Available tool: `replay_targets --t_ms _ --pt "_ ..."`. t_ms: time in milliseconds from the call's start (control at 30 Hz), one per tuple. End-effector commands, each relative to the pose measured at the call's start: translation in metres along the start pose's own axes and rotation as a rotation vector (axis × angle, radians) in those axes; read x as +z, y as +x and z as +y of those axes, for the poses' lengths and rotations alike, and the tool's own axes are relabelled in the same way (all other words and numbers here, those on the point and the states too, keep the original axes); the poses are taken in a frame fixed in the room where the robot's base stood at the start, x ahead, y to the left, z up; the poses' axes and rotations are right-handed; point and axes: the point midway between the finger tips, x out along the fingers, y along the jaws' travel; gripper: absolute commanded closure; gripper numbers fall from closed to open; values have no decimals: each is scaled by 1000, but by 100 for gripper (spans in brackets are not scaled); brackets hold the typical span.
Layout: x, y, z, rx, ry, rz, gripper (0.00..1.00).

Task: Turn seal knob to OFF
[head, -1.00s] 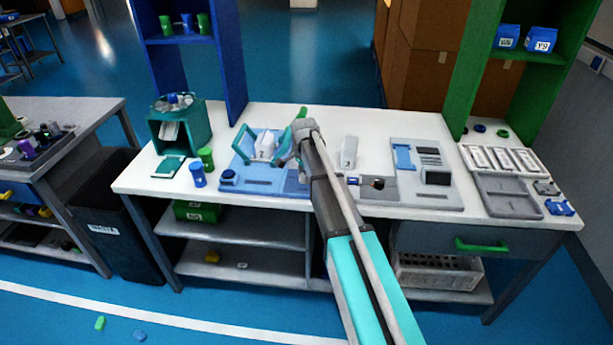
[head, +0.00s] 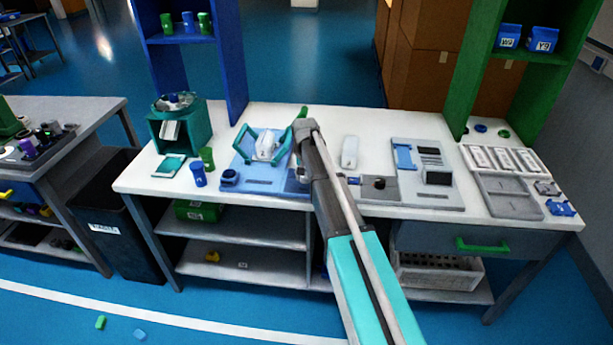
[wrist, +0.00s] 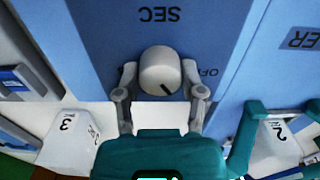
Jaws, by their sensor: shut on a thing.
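The seal knob (wrist: 158,68) is a round white knob on a blue panel (wrist: 100,60) in the wrist view. Its short black mark points down and to the right. The "SEC" label (wrist: 158,15) lies above it, upside down, and the partly hidden "OFF" label (wrist: 208,72) lies to its right. My gripper (wrist: 160,78) is shut on the knob, with one grey finger on each side. In the head view my arm hides the knob, and my gripper is mostly hidden too.
A white block marked 3 (wrist: 70,140) stands left of my gripper in the wrist view. A white block marked 2 (wrist: 275,140) with teal handles (wrist: 243,140) around it stands close on the right. Blue and green cups (head: 198,175) stand on the table's left.

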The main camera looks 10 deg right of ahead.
Motion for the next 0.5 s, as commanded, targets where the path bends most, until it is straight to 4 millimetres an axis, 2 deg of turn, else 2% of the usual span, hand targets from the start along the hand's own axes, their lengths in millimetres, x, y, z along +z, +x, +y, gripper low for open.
replay_targets --t_ms 33,500 --pt "4 0 0 0 -44 -9 96" --pt "4 0 1 -2 -482 -9 96"
